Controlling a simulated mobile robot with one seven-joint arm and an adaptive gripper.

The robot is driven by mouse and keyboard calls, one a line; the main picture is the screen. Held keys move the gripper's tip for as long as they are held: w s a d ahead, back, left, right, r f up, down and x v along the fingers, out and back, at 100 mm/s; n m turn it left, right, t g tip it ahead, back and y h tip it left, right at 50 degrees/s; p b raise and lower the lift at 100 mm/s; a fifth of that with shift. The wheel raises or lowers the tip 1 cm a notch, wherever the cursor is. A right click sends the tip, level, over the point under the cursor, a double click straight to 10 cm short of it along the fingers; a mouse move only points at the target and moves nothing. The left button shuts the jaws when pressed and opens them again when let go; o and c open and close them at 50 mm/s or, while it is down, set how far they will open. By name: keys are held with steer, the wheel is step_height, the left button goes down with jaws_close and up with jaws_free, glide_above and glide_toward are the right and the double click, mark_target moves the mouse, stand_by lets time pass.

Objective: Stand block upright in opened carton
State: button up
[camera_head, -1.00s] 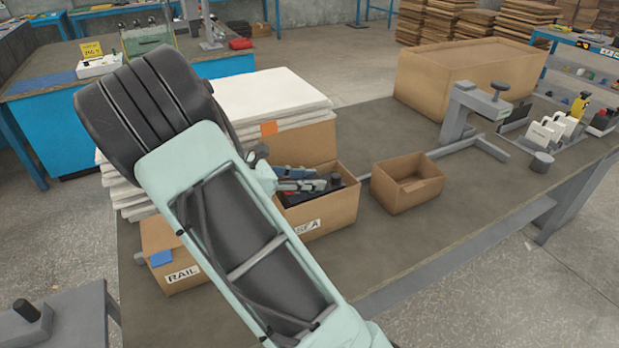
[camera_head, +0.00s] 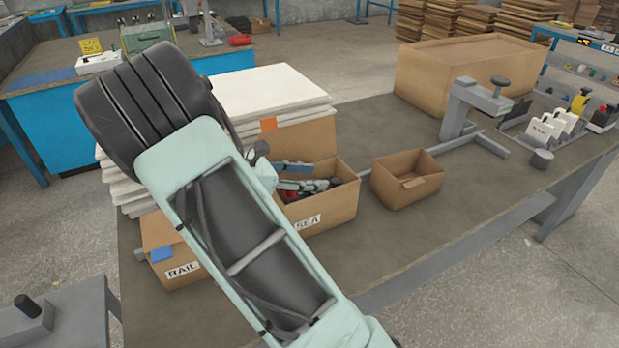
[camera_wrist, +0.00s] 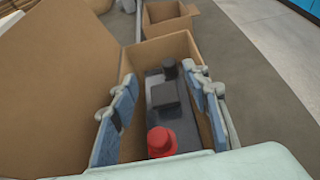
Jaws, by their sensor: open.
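The opened carton marked SEA (camera_head: 325,212) stands on the table with its lid flap raised; it also shows in the wrist view (camera_wrist: 176,46). A dark block (camera_wrist: 168,98) with one red and one black post sits inside the carton, posts facing up toward the camera. In the head view only a little of it shows, behind my fingers. My gripper (camera_head: 300,177) is over the carton. In the wrist view its two blue-padded fingers (camera_wrist: 162,118) are spread to either side of the block, with gaps between. The block's lower part is hidden.
A small open empty carton (camera_head: 405,188) stands just right of the SEA carton. A carton marked RAIL (camera_head: 183,272) is at the left, white stacked sheets (camera_head: 270,92) behind. A large carton (camera_head: 470,75) and a grey clamp stand (camera_head: 458,110) are at the back right. The table front is bare.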

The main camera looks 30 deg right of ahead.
steer(key=p+v, duration=0.1)
steer(key=v, duration=1.1)
steer(key=shift+r, duration=0.35)
stand_by(0.7)
